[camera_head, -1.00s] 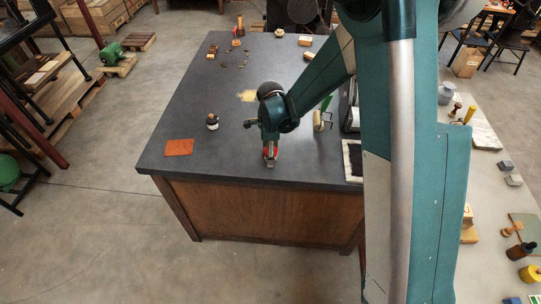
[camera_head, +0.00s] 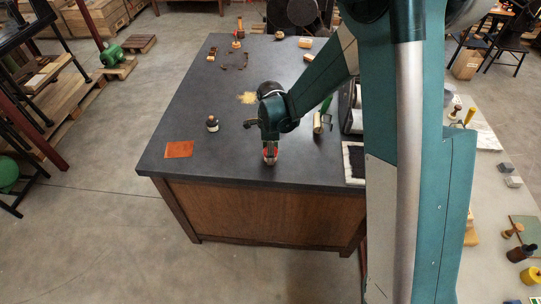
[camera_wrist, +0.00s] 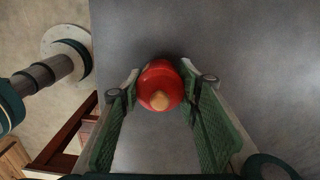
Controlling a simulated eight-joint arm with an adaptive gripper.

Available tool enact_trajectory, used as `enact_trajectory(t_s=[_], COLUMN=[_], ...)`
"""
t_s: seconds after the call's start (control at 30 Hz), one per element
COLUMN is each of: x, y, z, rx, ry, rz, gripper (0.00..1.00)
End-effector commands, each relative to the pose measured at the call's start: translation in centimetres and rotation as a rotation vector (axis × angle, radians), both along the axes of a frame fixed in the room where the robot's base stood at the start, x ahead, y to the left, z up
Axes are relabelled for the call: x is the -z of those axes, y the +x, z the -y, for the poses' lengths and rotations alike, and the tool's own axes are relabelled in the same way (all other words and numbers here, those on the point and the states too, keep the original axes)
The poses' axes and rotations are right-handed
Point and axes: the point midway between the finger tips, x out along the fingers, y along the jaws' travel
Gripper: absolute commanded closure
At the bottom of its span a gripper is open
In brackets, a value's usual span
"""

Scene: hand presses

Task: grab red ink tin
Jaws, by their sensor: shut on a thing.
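The red ink tin (camera_wrist: 160,86) is round and red with a small tan knob on top. In the wrist view it sits between the fingertips of my gripper (camera_wrist: 160,92), with a finger pad against each side. In the head view my gripper (camera_head: 270,157) points down near the front edge of the dark table (camera_head: 225,165), and only a little red of the tin shows between the fingers. I cannot tell from these views whether the tin touches the table.
A dark bottle (camera_head: 212,124) and an orange-brown leather patch (camera_head: 179,149) lie to the left. A green-handled roller (camera_head: 318,123) and a white-edged slab (camera_head: 353,160) are to the right. Small items stand at the back. The tabletop left of my gripper is mostly clear.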

Motion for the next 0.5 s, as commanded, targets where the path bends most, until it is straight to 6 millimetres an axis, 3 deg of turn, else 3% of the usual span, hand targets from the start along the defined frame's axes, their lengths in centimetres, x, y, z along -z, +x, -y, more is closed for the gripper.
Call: enact_trajectory(t_s=[0.5], x=[-6.1], y=[-0.1], z=[0.0], rx=[0.000], ry=[0.000], rz=[0.000], gripper=[0.83])
